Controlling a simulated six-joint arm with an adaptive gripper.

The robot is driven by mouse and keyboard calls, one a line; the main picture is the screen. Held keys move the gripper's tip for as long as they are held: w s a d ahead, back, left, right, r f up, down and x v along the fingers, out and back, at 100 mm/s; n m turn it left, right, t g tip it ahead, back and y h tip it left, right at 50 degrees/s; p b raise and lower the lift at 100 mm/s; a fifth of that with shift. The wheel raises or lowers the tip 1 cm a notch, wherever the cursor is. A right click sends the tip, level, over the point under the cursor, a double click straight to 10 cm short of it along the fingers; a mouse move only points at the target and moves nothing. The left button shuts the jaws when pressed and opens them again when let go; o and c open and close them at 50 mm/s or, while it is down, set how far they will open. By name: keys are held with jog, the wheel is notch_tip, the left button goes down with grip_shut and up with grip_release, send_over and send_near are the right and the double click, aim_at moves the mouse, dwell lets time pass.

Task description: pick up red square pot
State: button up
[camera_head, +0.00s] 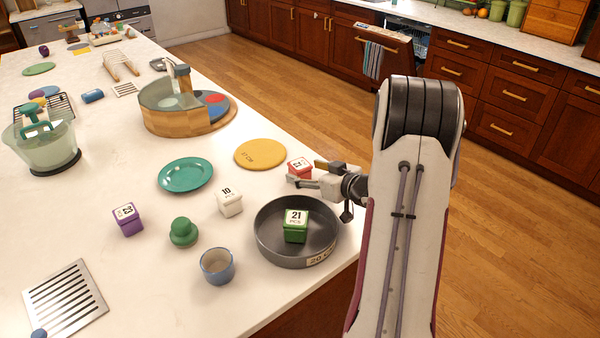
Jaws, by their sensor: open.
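The red square pot (299,166) stands on the white counter, behind the dark round pan, with a white number label on its top. My gripper (306,173) reaches in from the right, low beside the pot, with its fingers pointing left. The fingers are apart; one passes in front of the pot's lower part and the other is at its right side. The gripper hides part of the pot, and I cannot tell whether they touch.
The dark pan (266,250) in front holds a green square pot (295,228). A yellow round board (260,153) lies just left of the red pot. A white square pot (229,203) and a teal plate (186,173) are farther left. The counter's edge runs close under my gripper.

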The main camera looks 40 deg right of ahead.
aim_at(300, 168)
jog(key=shift+x, duration=1.95)
jog(key=shift+d+r, duration=0.15)
jog(key=c, duration=1.4)
